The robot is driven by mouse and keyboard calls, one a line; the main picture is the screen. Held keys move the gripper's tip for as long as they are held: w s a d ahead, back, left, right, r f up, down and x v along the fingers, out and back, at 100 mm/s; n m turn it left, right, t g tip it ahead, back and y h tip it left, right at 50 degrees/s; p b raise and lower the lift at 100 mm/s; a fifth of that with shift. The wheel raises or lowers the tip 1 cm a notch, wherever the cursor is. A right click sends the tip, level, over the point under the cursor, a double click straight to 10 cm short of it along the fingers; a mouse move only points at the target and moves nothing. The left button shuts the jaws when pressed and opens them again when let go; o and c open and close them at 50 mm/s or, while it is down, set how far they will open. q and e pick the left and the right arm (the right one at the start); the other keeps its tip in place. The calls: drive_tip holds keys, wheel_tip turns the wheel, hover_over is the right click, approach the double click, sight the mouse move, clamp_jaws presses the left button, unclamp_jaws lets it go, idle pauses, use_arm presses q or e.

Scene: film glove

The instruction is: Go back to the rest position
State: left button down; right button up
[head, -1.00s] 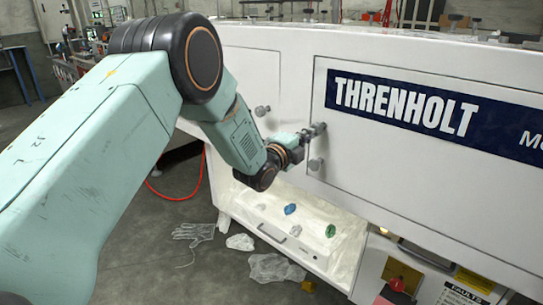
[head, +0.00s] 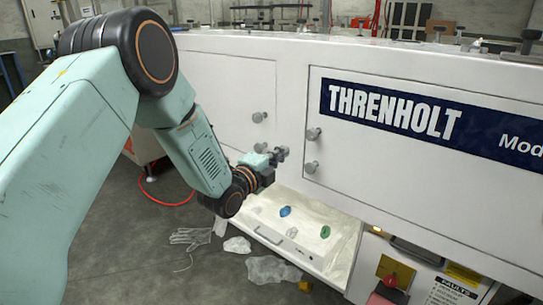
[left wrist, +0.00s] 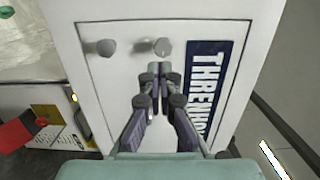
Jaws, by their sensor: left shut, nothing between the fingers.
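My left gripper (head: 278,155) is in front of the white machine (head: 240,90), left of the door marked THRENHOLT (head: 400,165) and its two grey knobs (head: 312,134). It appears apart from the knobs. In the left wrist view my left gripper (left wrist: 160,70) points at the white door (left wrist: 120,75), its fingers together and empty. The two knobs (left wrist: 162,47) show beyond the fingertips and to their left. My left arm fills the left of the head view. My right gripper is not in view.
Below the gripper is a pale open tray (head: 335,255) with a blue piece (head: 285,211), a green piece (head: 325,231) and clear scraps. A clear glove (head: 187,236) and crumpled film (head: 272,270) lie on the floor. A red knob (head: 390,282) is at lower right.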

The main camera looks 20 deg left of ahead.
use_arm(q)
drive_tip(key=s+d+f+n+g+y, duration=0.15)
drive_tip(key=s+f+n+g, duration=0.75)
drive_tip(key=s+f+n, duration=1)
drive_tip(key=s+f+g, duration=0.3)
drive_tip(key=s, duration=0.7)
drive_tip(key=s+f+n+g+y, duration=0.1)
drive_tip(key=s+f, duration=0.3)
drive_tip(key=s, duration=0.6)
drive_tip(key=s+f+g+y, duration=0.1)
drive_tip(key=s+f+g, duration=0.3)
drive_tip(key=s, duration=0.6)
drive_tip(key=shift+d+f+n+g, duration=0.2)
drive_tip(key=shift+d+n+g, duration=0.1)
drive_tip(key=shift+d, duration=0.15)
